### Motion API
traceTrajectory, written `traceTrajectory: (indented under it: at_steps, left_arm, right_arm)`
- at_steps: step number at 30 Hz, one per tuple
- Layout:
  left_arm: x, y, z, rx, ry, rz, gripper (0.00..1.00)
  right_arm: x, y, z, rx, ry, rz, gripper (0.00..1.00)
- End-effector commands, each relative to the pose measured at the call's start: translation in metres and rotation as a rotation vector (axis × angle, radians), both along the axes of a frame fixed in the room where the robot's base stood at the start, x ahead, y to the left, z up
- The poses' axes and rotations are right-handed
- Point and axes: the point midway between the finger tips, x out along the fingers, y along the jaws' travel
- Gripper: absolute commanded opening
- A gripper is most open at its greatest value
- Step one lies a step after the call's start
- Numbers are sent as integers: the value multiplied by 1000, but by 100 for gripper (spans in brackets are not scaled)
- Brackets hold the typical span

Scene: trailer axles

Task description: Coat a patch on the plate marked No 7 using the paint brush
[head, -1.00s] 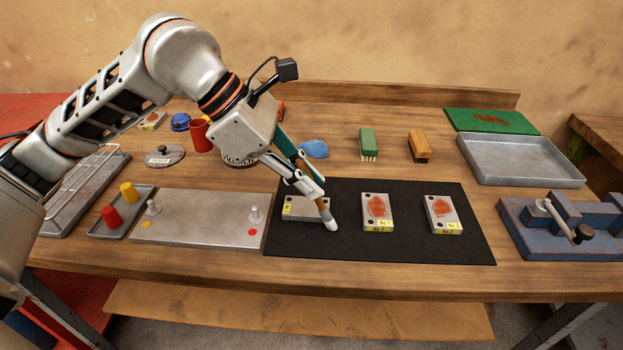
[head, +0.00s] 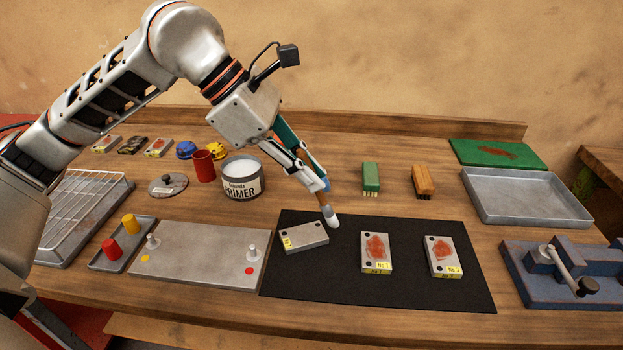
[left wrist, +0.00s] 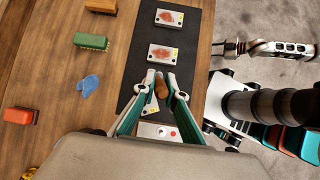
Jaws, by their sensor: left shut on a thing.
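My left gripper (head: 308,175) is shut on the paint brush (head: 324,203), its white tip pointing down near the back edge of the black mat (head: 340,281). The tip is right of and behind the left plate (head: 304,238); its height is unclear. The brush handle also shows between the fingers in the left wrist view (left wrist: 160,89). A middle plate (head: 376,246) and a right plate (head: 443,250) lie on the mat with reddish patches and yellow labels. The middle label seems to read No 1 or No 7. My right gripper (left wrist: 229,48) is empty, its jaws unclear.
An open primer tin (head: 242,183) stands behind the mat. Green (head: 371,178) and orange (head: 423,181) brushes stand at the back. A grey tray (head: 520,196) and blue vise (head: 565,270) are at the right. A metal plate with pegs (head: 195,258) lies left.

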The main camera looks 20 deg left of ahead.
Motion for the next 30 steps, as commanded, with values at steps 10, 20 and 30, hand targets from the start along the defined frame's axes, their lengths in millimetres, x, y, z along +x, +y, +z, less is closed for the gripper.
traceTrajectory:
  at_steps: [10, 20, 30]
  left_arm:
    - [-8, 4, 29, 0, -1, 1, 0]
    - [-8, 4, 27, 0, 1, 0, 0]
    - [-8, 4, 28, 0, 1, -1, 0]
  right_arm:
    - [-4, 5, 11, 18, 6, 0, 31]
    - [-4, 6, 10, 22, 6, -4, 31]
    - [-1, 4, 12, 19, 2, -6, 31]
